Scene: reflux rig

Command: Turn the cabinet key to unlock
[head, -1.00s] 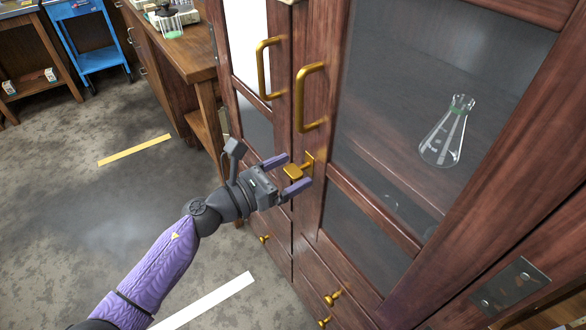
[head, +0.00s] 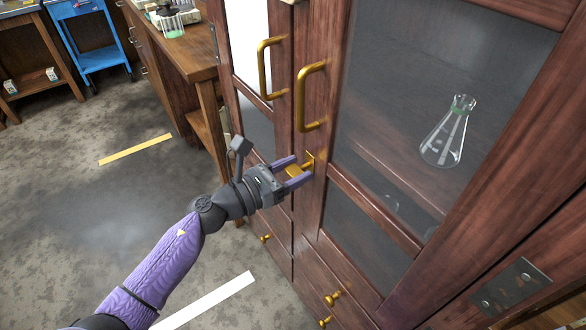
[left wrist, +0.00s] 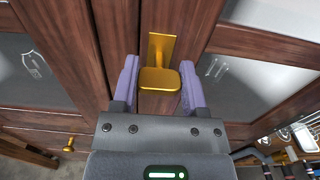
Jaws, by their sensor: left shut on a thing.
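The brass cabinet key (head: 294,171) sits in its brass plate on the wooden cabinet (head: 311,210), below the door handles. In the left wrist view the key's flat bow (left wrist: 160,80) lies broad side across, in front of the upright plate (left wrist: 160,47). My left gripper (head: 301,169), with purple fingers, is shut on the key, one finger on each side of its bow. The fingers also show in the left wrist view (left wrist: 161,84). The fingers partly hide the key in the head view. My right gripper is not in view.
Two brass handles (head: 312,96) stand out above the key. A flask (head: 447,135) is behind the right door's glass. Small brass knobs (head: 332,299) are on the drawers below. A wooden bench (head: 178,50) and a blue cart (head: 90,40) stand left; open floor lies between.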

